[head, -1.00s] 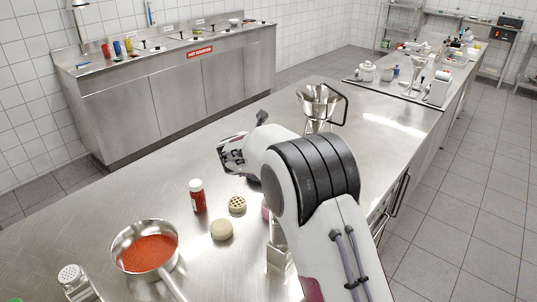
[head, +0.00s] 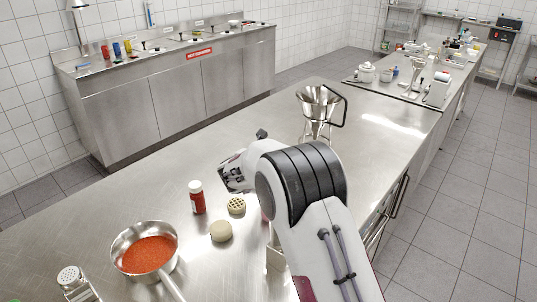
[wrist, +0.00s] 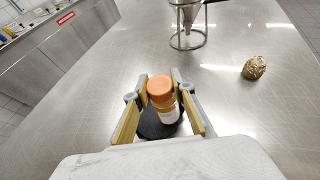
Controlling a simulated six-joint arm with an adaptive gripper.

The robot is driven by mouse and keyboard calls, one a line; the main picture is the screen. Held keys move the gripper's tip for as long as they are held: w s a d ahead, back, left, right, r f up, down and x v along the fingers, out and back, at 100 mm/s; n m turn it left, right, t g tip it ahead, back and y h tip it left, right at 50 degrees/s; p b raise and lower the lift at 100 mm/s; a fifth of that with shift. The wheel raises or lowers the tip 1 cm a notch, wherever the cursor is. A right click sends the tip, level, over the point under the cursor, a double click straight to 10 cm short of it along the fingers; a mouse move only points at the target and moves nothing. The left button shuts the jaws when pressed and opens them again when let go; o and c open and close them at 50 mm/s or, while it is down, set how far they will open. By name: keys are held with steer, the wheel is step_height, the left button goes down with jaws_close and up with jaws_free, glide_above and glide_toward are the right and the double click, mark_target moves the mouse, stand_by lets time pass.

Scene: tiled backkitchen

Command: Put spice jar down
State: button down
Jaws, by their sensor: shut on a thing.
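In the wrist view my gripper (wrist: 160,112) is shut on a spice jar (wrist: 163,95) with an orange lid and a pale label. The jar sits between the fingers, its lid toward the camera, leaning slightly in the picture. A dark round disc (wrist: 150,127) shows below the jar. I cannot tell whether the jar touches it or hangs above it. In the head view the held jar and the fingertips are hidden behind my arm.
A metal funnel on a stand (head: 318,105) is at the far side of the steel worktop (head: 120,205). A red jar with a white cap (head: 197,197), two round pale items (head: 221,231), a pan of red sauce (head: 148,253) and a shaker (head: 70,277) stand nearer. A textured brown ball (wrist: 254,68) lies right.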

steer(key=shift+f, duration=0.5)
stand_by(0.3)
steer(key=c, duration=1.7)
jaws_free()
steer(key=shift+r, duration=0.45)
steer(key=shift+s+a+r, duration=0.1)
steer(key=shift+s+r, duration=0.05)
steer(key=v, duration=1.1)
steer(key=shift+s+a, duration=0.15)
steer(key=shift+s, duration=0.15)
steer(key=shift+r, duration=0.15)
